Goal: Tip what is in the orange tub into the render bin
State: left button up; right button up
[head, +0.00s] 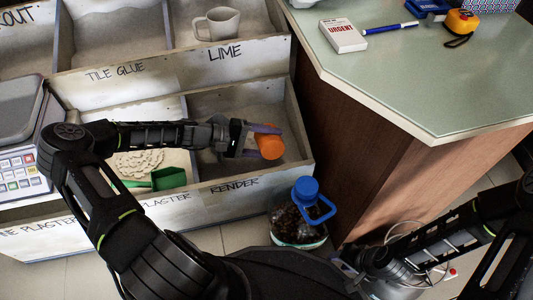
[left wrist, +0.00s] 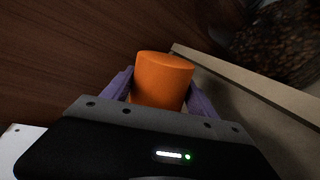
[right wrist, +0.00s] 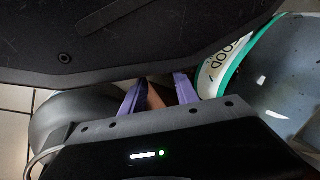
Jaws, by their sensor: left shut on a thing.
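The orange tub (head: 270,147) is held by my left gripper (head: 262,142) over the bin marked RENDER (head: 255,190). In the left wrist view the tub (left wrist: 162,80) sits between the two purple fingers (left wrist: 160,95), with a smooth closed orange face showing. The tub's mouth and contents are hidden, and it looks tipped over. No falling stuff is visible. The render bin's floor looks grey and mostly bare. My right gripper (right wrist: 160,85) has a gap between its purple fingers and holds nothing that I can see; it is low, by the counter's foot.
A counter (head: 430,75) stands right of the bins. A bin with pale powder and a green scoop (head: 168,179) is to the left. A mug (head: 217,24) stands in the lime bin.

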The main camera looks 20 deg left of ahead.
pick_arm(q)
jog(key=shift+w+a+r+n, duration=0.15)
jog(key=shift+w+a+n, duration=0.1)
jog(key=shift+n, duration=0.25)
dwell(0.7)
jog(key=shift+w+a+r+n+g+h, duration=0.2)
jog(key=shift+w+n+g+h, duration=0.1)
jog(key=shift+n+g+h, duration=0.15)
dwell(0.7)
jog(key=shift+s+d+p, duration=0.1)
jog(key=shift+s+p, duration=0.05)
jog(key=shift+p, duration=0.15)
jog(key=shift+s+d+f+m+t+y, duration=0.3)
jog(key=shift+s+m+t+y, duration=0.15)
jog(key=shift+m, duration=0.3)
jog(key=shift+m+b, duration=0.3)
jog(key=shift+d, duration=0.1)
jog(key=shift+r, duration=0.1)
jog(key=shift+y, duration=0.3)
